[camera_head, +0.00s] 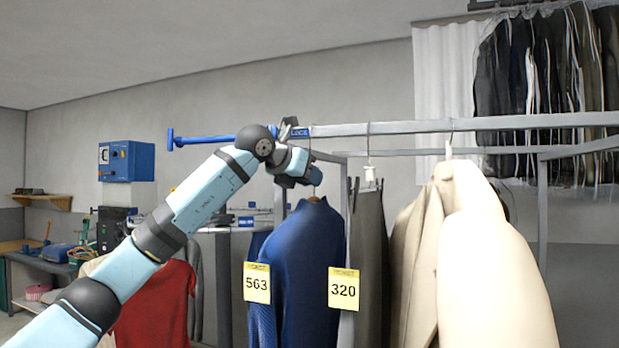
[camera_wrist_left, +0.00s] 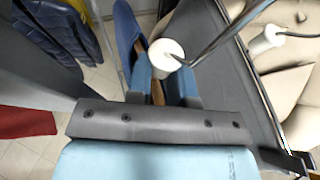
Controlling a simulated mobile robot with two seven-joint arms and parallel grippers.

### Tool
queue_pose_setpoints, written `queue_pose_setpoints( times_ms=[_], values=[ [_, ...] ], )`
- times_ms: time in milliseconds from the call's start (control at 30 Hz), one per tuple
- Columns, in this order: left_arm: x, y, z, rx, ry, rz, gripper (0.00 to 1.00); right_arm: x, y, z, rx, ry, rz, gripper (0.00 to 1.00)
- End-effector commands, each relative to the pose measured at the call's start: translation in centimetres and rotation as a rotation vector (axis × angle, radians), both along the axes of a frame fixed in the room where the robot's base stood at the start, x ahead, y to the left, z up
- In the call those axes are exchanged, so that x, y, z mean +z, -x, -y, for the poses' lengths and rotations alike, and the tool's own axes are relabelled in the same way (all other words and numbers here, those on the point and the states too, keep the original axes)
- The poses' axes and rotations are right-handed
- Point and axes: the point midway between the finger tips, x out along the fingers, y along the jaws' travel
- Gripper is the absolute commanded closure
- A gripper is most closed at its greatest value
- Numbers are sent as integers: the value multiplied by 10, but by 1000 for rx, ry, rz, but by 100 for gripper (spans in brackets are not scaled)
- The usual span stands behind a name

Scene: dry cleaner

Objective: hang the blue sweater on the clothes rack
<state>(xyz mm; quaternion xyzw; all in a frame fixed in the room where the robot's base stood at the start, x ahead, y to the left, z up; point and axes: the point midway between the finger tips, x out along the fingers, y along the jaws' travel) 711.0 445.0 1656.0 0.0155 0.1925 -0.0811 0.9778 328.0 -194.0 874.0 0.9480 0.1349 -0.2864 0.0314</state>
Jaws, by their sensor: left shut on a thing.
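The blue sweater (camera_head: 306,268) hangs upright below my left gripper (camera_head: 296,180), its shoulders spread on a hanger. In the left wrist view the sweater (camera_wrist_left: 125,32) shows beyond my left gripper (camera_wrist_left: 163,98). The gripper is shut on the hanger, at its neck just under a white collar (camera_wrist_left: 166,54). A metal hook runs up from the collar. The clothes rack (camera_head: 395,128) is a grey horizontal bar. My gripper is just below its left end, next to a blue LOCK label. I cannot tell whether the hook rests on the bar. My right gripper is not in view.
Dark trousers (camera_head: 370,260) and cream jackets (camera_head: 490,260) hang close to the right. Yellow tags 563 (camera_head: 257,283) and 320 (camera_head: 343,288) hang in front. A blue-ended bar (camera_head: 205,139) extends left. A red garment (camera_head: 155,305) is at lower left, partly behind my arm.

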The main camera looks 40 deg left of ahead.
Motion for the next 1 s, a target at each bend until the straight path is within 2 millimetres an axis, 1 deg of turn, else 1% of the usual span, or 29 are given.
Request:
queue_pose_setpoints(
  times_ms=[167, 900, 933, 967, 1000],
  values=[
    [2, 0, 0, 0, 0, 3, 100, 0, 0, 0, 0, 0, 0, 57],
    [-2, 0, 0, 0, 0, 3, 100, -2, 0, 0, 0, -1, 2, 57],
    [-2, 0, 0, 0, 0, 3, 77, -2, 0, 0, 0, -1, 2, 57],
    [-2, 0, 0, 0, 0, 3, 71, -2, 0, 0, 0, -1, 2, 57],
    [-2, 0, 0, 0, 0, 2, 61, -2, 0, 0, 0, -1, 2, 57]
  ],
)
